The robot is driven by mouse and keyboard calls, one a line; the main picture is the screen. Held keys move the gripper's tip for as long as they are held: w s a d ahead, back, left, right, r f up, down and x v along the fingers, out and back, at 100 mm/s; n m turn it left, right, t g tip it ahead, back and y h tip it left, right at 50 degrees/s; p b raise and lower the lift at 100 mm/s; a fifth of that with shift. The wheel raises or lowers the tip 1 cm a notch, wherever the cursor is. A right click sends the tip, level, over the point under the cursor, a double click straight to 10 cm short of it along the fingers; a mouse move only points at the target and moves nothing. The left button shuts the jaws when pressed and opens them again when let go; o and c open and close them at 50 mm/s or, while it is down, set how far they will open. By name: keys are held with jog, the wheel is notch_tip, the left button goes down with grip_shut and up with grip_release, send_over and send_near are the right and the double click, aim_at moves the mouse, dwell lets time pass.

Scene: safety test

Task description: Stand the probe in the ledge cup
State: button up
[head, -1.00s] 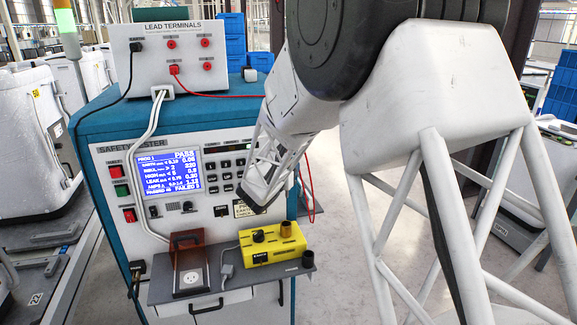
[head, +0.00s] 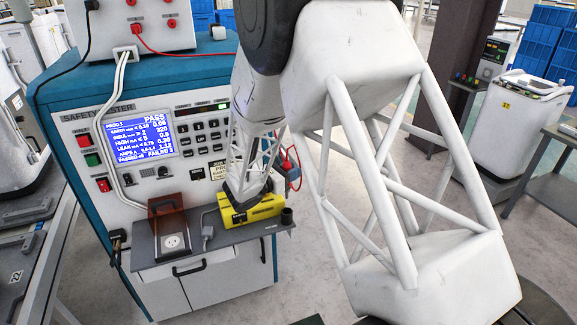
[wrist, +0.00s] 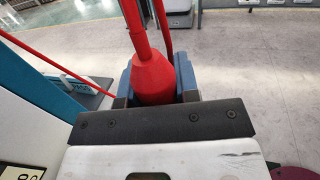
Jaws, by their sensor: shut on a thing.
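The red probe (wrist: 153,80) has a wide conical body and a thinner shaft. My gripper (wrist: 155,88) is shut on it, with blue-grey fingers on both sides. In the head view, red of the probe or its lead shows by my gripper (head: 292,172), beyond the tester's right side and partly behind my arm. The ledge cup (head: 287,215) is a short dark cylinder at the right end of the grey ledge (head: 225,238). The probe is apart from the cup, above and behind it in the picture. The probe's tip cannot be made out.
A yellow box (head: 262,208) stands on the ledge left of the cup, partly hidden by my arm. A socket with a brown lid (head: 166,215) is further left. The tester's screen (head: 137,133) is behind. A red lead (wrist: 58,70) crosses the wrist view. Open floor lies right.

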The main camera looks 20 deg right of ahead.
jog(key=shift+f, duration=0.1)
dwell(0.3)
jog(key=shift+f, duration=2.25)
jog(key=shift+f, duration=2.65)
dwell(1.0)
jog(key=o, duration=0.9)
jog(key=shift+a, duration=0.2)
jog(key=shift+v, duration=3.7)
